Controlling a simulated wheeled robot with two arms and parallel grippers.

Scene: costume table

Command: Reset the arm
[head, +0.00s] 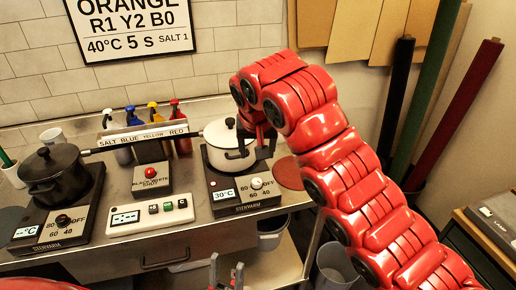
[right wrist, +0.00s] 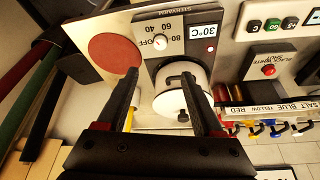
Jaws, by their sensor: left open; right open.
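My red right arm (head: 355,185) reaches in from the lower right in the head view and bends over toward the white pot (head: 220,155). My right gripper (head: 253,148) is beside the pot's right side, its dark fingers overlapping it in the picture. In the right wrist view the right gripper (right wrist: 163,88) is open, with the white pot (right wrist: 170,102) seen beyond and between its fingers. I cannot tell whether a finger touches the pot. My left gripper (head: 226,270) is open and empty at the bottom of the head view, in front of the bench.
The white pot stands on the right hot plate (head: 245,200). A black pot (head: 55,172) with a long handle stands on the left hot plate (head: 45,225). Upright rolls (head: 395,95) stand at right.

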